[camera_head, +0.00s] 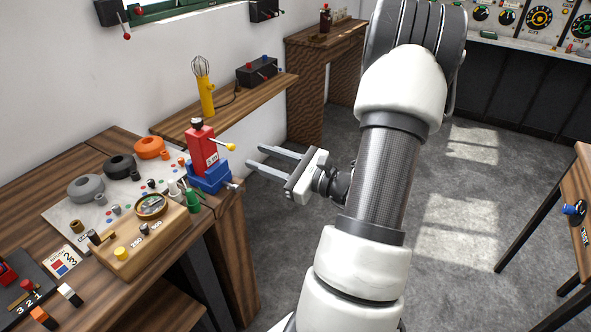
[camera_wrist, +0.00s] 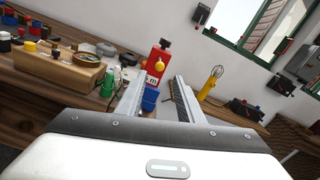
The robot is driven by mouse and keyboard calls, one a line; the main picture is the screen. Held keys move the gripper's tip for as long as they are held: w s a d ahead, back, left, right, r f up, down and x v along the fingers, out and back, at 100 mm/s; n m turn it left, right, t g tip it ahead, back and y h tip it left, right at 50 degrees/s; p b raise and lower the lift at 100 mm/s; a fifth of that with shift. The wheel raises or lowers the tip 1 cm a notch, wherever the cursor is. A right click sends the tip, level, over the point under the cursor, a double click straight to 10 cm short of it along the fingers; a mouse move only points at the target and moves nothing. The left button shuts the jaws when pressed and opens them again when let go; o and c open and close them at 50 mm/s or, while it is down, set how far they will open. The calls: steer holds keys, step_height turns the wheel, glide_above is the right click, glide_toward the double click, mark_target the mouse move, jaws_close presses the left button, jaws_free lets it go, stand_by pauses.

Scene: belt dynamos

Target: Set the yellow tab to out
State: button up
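A red block (camera_head: 202,150) stands on a blue base (camera_head: 210,178) at the right end of the wooden bench. A short lever with a yellow end (camera_head: 230,147) sticks out of its right side; this may be the yellow tab. In the wrist view the yellow end (camera_wrist: 159,66) shows as a round knob facing me, between the lines of my fingers.
A wooden box (camera_head: 175,222) with a round dial and a yellow knob (camera_head: 121,254) stands in front of the red block. A green bottle-like piece (camera_head: 193,201) is beside it. A wall shelf (camera_head: 228,110) holds a yellow whisk (camera_head: 206,97) behind. Open floor lies right.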

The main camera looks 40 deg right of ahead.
steer(key=v, duration=1)
